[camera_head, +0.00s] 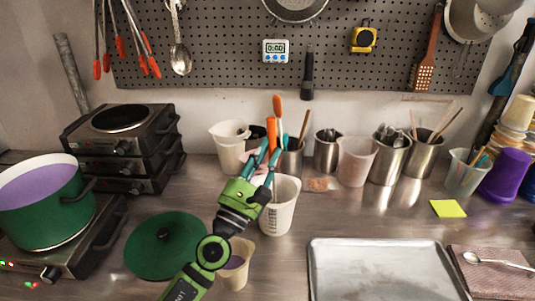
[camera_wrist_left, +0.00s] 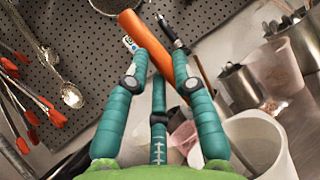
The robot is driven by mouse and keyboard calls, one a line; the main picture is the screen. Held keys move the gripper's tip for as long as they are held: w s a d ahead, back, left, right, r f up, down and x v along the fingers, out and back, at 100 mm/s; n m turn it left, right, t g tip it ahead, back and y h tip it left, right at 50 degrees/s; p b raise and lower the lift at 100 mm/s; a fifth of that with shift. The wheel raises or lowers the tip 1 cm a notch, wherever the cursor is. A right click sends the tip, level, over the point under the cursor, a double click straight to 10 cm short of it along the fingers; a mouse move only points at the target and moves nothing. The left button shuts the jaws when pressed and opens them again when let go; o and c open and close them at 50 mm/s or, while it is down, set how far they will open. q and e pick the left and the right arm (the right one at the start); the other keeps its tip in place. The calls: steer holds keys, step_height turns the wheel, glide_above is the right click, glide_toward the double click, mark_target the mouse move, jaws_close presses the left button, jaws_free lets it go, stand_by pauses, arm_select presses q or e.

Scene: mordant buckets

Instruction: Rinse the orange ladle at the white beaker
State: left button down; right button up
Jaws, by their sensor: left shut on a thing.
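The white beaker (camera_head: 278,212) stands on the counter near the middle, with grey marks on its side. Its rim shows large at the lower right of the left wrist view (camera_wrist_left: 285,140). My left gripper (camera_head: 268,158), green with teal fingers, is at the beaker's upper left in the head view. It is shut on the orange ladle (camera_wrist_left: 150,42), whose handle runs between the fingertips in the left wrist view. The ladle's bowl is hidden, so I cannot tell whether it is inside the beaker. My right gripper is not in view.
A beige cup (camera_head: 241,272) stands in front, partly behind my arm. A green lid (camera_head: 150,258) and green pot (camera_head: 45,222) are at left. Behind stand a white pitcher (camera_head: 226,150), a pinkish beaker (camera_head: 354,163) and metal cups. A metal tray (camera_head: 375,275) lies front right.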

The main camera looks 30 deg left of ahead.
arm_select(q)
steer(key=shift+s+a, duration=0.1)
steer(key=shift+s, duration=0.2)
steer(key=shift+w, duration=0.1)
steer(key=shift+w+d, duration=0.3)
steer(key=shift+w, duration=0.4)
steer(key=shift+s+a, duration=0.3)
steer(key=shift+s, duration=0.5)
stand_by(0.4)
steer(key=shift+w, duration=0.1)
